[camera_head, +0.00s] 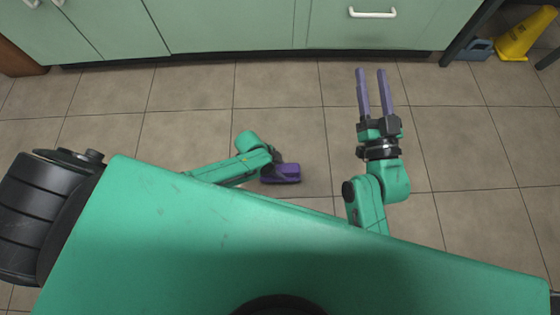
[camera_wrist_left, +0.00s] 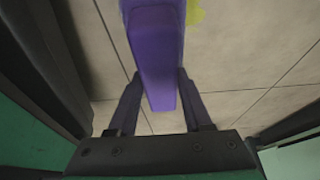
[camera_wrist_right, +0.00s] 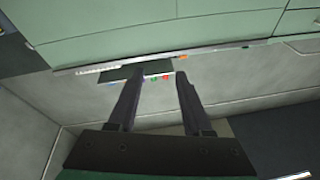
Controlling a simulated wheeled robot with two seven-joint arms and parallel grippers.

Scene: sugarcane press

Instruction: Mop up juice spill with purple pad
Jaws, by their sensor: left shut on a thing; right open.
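The purple pad (camera_head: 281,174) is on or just above the tiled floor, in front of my base. My left gripper (camera_head: 276,160) is shut on it. In the left wrist view the pad's purple handle (camera_wrist_left: 158,70) stands between the two fingers. A yellow patch (camera_wrist_left: 195,13), apparently the juice spill, shows beside the pad's top right edge; the pad may hide more of it. In the head view I cannot make out any spill. My right gripper (camera_head: 371,78) is open and empty, above the floor to the right of the pad, with its fingers toward the cabinets.
Green cabinets (camera_head: 230,25) with a white handle (camera_head: 372,13) line the far side. A blue-grey container (camera_head: 474,50) and a yellow object (camera_head: 524,38) stand at the far right by dark legs. The tiled floor (camera_head: 185,115) between is clear.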

